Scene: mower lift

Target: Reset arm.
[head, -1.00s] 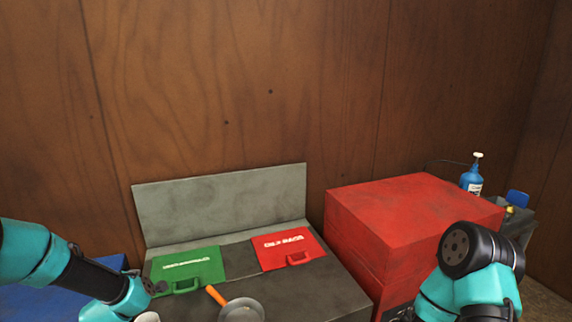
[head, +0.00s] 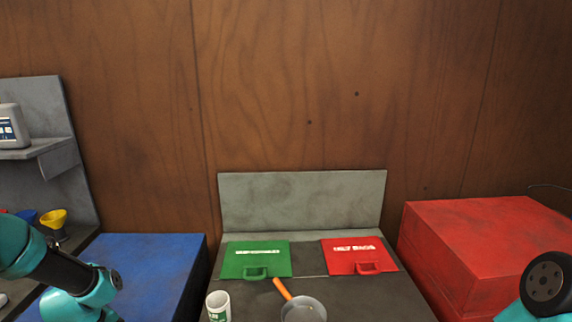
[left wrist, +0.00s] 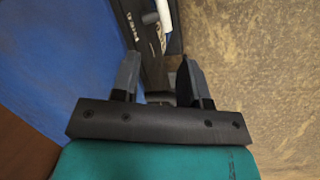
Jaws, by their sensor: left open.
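My left arm comes in at the lower left of the head view, its gripper out of that picture. In the left wrist view my left gripper (left wrist: 158,85) is open, with its two dark fingers apart and nothing seen held between them. Beyond the fingers are a dark surface with white lettering and part of a white object (left wrist: 164,16), too cropped to name. My right arm shows only as a small part at the lower right of the head view; its gripper is out of view.
A grey bench (head: 365,297) holds a green case (head: 257,259), a red case (head: 358,256), a pan (head: 303,310) and a white can (head: 218,306). A blue box (head: 150,268) stands left, a red box (head: 490,245) right. A grey shelf (head: 58,158) with a jug (head: 13,126) is far left.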

